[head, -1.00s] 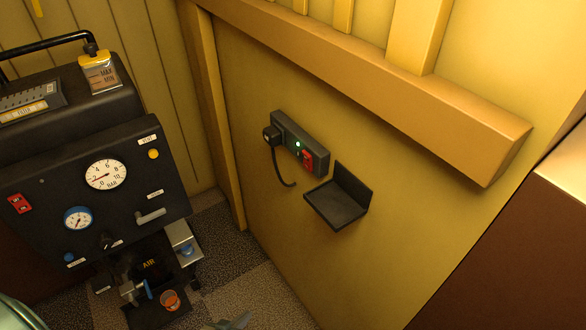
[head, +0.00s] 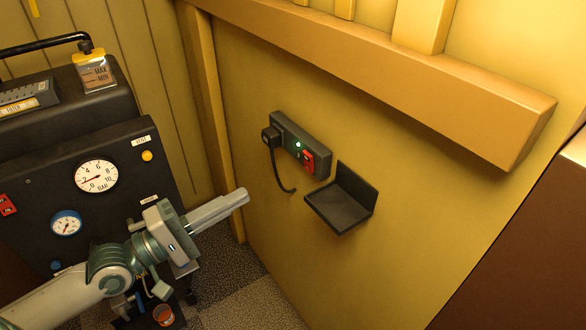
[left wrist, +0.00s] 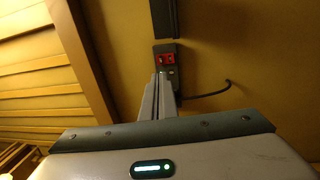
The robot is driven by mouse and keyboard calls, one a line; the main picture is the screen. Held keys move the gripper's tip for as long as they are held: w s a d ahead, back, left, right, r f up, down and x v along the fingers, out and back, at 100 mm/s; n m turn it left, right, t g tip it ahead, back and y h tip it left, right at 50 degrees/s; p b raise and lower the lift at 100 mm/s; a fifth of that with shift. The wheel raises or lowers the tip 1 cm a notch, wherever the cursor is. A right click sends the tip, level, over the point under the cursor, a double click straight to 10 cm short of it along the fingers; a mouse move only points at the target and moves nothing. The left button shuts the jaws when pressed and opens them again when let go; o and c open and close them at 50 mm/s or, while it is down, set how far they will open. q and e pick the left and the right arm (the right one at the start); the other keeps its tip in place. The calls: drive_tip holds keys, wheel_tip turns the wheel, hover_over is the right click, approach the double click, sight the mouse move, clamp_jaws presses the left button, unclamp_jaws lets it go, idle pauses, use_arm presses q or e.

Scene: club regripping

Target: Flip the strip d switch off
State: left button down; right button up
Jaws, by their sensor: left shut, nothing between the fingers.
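The power strip (head: 299,142) is a dark grey bar on the yellow wall, with a lit green lamp and a red rocker switch (head: 308,160) at its lower right end. A black plug (head: 270,136) with a hanging cable sits at its other end. My left gripper (head: 243,196) is shut and empty, below and left of the strip and apart from it in the head view. In the left wrist view the shut fingers (left wrist: 160,82) point toward the strip, with the red switch (left wrist: 165,60) just beyond the tips. My right gripper is not in view.
A small black shelf (head: 340,205) juts from the wall below right of the switch. A thick wooden rail (head: 400,75) runs above the strip. A dark compressor panel (head: 95,190) with gauges stands at the left. The wall between gripper and strip is clear except for the cable.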

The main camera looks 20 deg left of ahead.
sight(307, 159)
use_arm(q)
drive_tip(key=shift+w, duration=0.1)
idle(0.3)
